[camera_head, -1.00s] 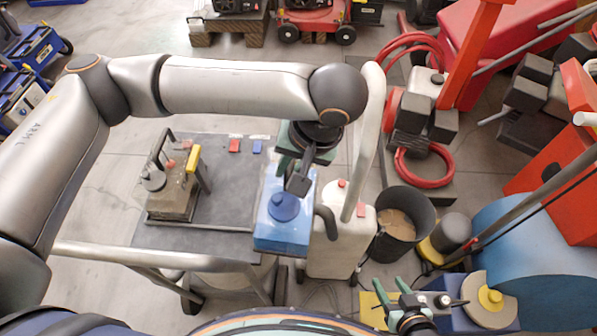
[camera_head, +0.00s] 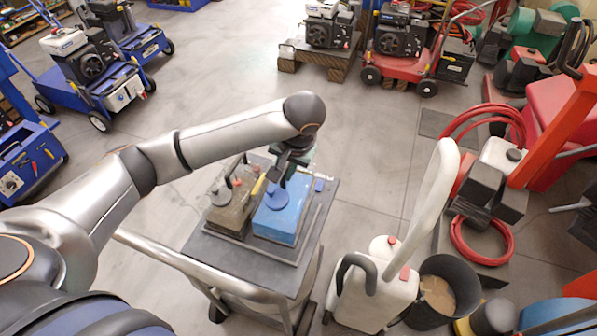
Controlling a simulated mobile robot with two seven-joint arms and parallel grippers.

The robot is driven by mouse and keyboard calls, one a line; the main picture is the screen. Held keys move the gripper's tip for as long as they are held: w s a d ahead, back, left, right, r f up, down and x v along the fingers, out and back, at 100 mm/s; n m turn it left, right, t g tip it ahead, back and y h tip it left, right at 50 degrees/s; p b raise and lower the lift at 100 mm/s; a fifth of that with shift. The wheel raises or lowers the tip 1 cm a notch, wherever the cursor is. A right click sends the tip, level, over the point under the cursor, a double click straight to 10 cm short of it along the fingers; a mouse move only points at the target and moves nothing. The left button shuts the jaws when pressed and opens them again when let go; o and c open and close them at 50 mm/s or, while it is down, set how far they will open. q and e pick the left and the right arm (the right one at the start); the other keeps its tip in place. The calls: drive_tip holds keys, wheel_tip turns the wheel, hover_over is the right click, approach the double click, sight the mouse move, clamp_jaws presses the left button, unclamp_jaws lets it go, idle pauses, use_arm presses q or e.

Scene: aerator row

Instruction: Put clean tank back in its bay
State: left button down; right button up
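A blue tank (camera_head: 281,221) with a round blue cap (camera_head: 277,200) is over the dark cart top (camera_head: 258,277), beside a brown, dirty-looking tank (camera_head: 231,214). My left gripper (camera_head: 277,182) is at the far upper end of the blue tank and appears shut on it. The hold itself is mostly hidden by the gripper and wrist. I cannot tell whether the tank rests on the cart or hangs just above it. The bay cannot be picked out for certain. My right gripper is out of view.
A white jug-like container (camera_head: 372,290) and a black bin (camera_head: 440,291) stand right of the cart. Red hose (camera_head: 483,238) lies beyond them. Blue wheeled machines (camera_head: 110,85) stand at the upper left, a red machine (camera_head: 403,68) at the top. The floor behind the cart is clear.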

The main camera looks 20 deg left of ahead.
sight(287, 183)
use_arm(q)
drive_tip(key=shift+w+f, duration=0.1)
drive_tip(key=shift+f, duration=2.35)
drive_tip(key=shift+w+d, duration=0.1)
drive_tip(key=shift+d, duration=0.05)
drive_tip(key=shift+f, duration=0.9)
idle(0.6)
drive_tip(key=c, duration=0.8)
unclamp_jaws()
drive_tip(key=shift+f, duration=0.1)
drive_tip(key=shift+o, duration=0.2)
drive_tip(key=shift+s+f, duration=0.2)
drive_tip(key=shift+s, duration=0.05)
drive_tip(key=v, duration=1.2)
drive_tip(key=shift+w, duration=0.2)
drive_tip(key=shift+s+d+r, duration=0.1)
drive_tip(key=shift+d+r, duration=0.05)
drive_tip(key=shift+r, duration=0.25)
